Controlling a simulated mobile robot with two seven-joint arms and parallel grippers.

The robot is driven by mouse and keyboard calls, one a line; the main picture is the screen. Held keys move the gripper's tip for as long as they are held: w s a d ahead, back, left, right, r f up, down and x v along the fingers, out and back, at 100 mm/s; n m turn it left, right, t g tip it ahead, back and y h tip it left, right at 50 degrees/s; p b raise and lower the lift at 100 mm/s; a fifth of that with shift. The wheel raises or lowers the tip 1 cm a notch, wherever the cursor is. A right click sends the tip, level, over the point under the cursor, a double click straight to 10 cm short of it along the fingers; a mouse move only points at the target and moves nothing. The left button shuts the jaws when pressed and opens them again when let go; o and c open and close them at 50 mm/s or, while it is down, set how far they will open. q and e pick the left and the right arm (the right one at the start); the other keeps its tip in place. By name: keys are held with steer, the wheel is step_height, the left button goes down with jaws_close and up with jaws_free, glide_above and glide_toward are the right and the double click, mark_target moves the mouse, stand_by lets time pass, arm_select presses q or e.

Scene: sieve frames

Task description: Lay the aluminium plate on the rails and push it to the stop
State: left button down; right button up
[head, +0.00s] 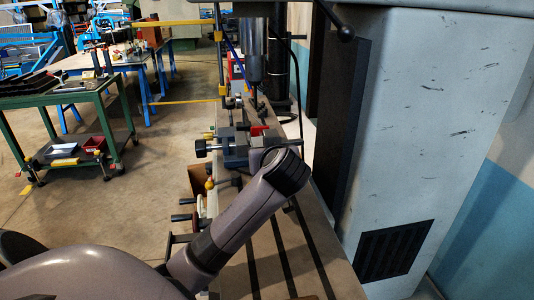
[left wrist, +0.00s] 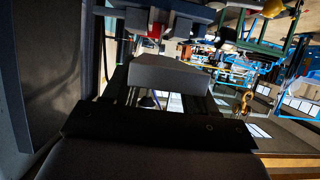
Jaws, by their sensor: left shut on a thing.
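My left arm comes in from the left in the head view and bends over the machine table; its gripper is hidden there behind my own wrist. In the left wrist view my left gripper (left wrist: 165,92) is shut on a flat grey block that looks like the aluminium plate (left wrist: 168,74). The plate is clear of the vise-like fixture (left wrist: 190,11), seen beyond it at the top. In the head view this blue-grey fixture (head: 233,143) sits on the machine table, partly covered by my arm. I cannot make out the rails or the stop. My right gripper is not in view.
A large grey machine column (head: 420,110) stands close on the right. A red part (head: 257,130) is by the fixture. A green workbench (head: 65,97) stands at the left across open floor.

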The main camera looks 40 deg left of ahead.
mark_target(260, 142)
arm_select(q)
steer(key=shift+b+x, duration=1.05)
steer(key=shift+x, duration=2.05)
steer(key=shift+a+r+b+x, duration=0.1)
steer(key=shift+r+b+x, duration=0.1)
steer(key=shift+x, duration=0.75)
steer(key=shift+a+r+b+x, duration=0.15)
steer(key=shift+r+x, duration=0.1)
steer(key=shift+x, duration=0.7)
steer(key=shift+r+b+x, duration=0.15)
steer(key=shift+r+x, duration=0.05)
steer(key=shift+x, duration=0.75)
steer(key=shift+w+f+b, duration=0.15)
steer(key=shift+f+b, duration=0.2)
steer(key=shift+f, duration=0.3)
steer(key=shift+f, duration=0.25)
steer(key=shift+c, duration=1.2)
jaws_free()
steer(key=shift+d, duration=0.1)
